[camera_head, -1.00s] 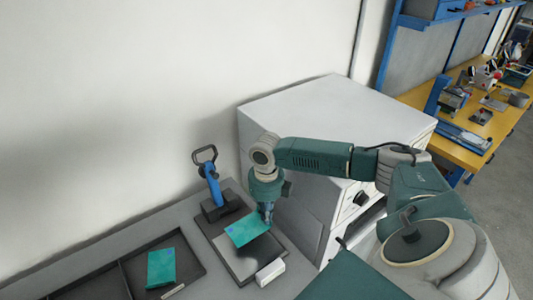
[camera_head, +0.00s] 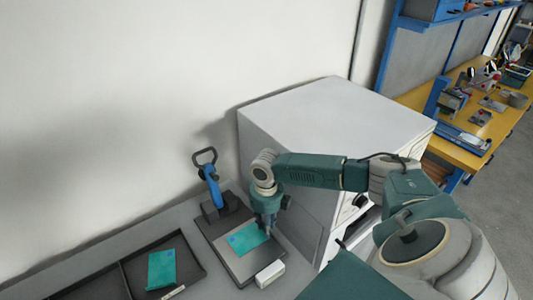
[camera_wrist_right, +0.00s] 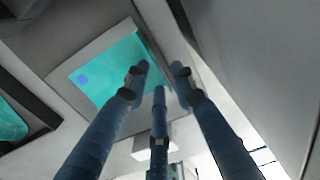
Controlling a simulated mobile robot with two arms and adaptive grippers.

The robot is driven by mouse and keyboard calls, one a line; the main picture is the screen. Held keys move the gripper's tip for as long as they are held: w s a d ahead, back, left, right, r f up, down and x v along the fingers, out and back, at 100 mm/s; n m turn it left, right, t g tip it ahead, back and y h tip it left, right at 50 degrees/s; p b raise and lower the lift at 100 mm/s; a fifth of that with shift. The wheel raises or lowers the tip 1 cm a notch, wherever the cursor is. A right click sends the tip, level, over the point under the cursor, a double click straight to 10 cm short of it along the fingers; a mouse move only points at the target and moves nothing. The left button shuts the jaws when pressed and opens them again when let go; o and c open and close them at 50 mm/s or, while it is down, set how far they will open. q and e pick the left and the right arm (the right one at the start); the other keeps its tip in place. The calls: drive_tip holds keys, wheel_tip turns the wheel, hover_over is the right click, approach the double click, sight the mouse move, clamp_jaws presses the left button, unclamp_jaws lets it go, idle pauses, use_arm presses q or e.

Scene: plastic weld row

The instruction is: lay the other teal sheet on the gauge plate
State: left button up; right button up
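One teal sheet (camera_head: 245,238) with a small blue mark lies on or just above the gauge plate (camera_head: 246,266); it also shows in the right wrist view (camera_wrist_right: 108,72). My right gripper (camera_head: 268,231) points down at its right edge. In the right wrist view its fingers (camera_wrist_right: 159,76) are at the sheet's corner, their tips slightly apart; whether they still pinch it is unclear. Another teal sheet (camera_head: 161,268) lies in the dark tray at the left, and part of it shows at the left of the right wrist view (camera_wrist_right: 10,122). My left gripper is not in view.
The dark divided tray (camera_head: 193,259) is left of the plate. A blue-handled clamp (camera_head: 212,188) stands behind the plate, and a small white block (camera_head: 270,273) sits at its front edge. A large white cabinet (camera_head: 335,115) rises close to my right arm.

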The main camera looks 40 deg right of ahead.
drive_tip(key=shift+r, duration=0.65)
wheel_tip(320, 180, up, 11)
drive_tip(key=b, duration=0.3)
